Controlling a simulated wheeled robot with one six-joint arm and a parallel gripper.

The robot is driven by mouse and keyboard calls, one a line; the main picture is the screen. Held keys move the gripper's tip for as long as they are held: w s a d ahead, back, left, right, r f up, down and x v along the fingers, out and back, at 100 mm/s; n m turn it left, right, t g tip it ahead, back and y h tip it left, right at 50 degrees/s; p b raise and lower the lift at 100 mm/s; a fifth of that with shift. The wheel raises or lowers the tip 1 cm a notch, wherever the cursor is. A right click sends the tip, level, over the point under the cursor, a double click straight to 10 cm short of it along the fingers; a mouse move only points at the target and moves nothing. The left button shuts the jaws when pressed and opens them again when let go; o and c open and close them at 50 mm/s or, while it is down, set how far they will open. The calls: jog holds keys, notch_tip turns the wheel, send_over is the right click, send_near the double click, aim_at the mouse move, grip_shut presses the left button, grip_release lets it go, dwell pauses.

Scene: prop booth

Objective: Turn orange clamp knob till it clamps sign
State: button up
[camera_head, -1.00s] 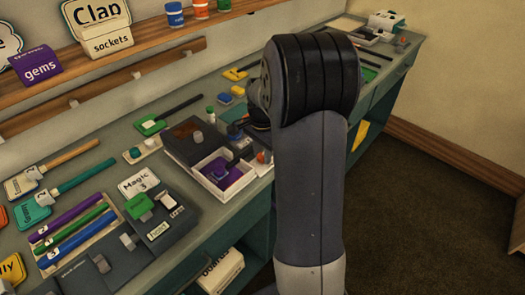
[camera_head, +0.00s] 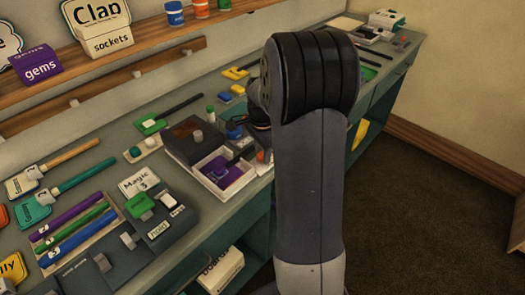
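A small orange piece (camera_head: 262,156), which may be the clamp knob, shows just left of my arm, partly covered by it. Beside it a purple sign (camera_head: 236,174) lies in a white-rimmed tray (camera_head: 206,178). A dark bar lies across the tray; I cannot tell whether it clamps the sign. My gripper (camera_head: 257,118) is dark and mostly hidden behind my own arm, above the counter near the tray. Its fingers cannot be made out, nor whether it touches the knob.
A dark box (camera_head: 180,144) adjoins the tray. A shelf (camera_head: 150,42) runs along the wall.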

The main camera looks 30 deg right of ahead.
jog(key=o, duration=0.4)
notch_tip(320, 180, up, 11)
dwell(0.5)
jog(key=shift+f, duration=0.15)
notch_tip(320, 180, down, 11)
jog(key=shift+r, duration=0.1)
dwell(0.5)
jog(key=shift+r, duration=0.1)
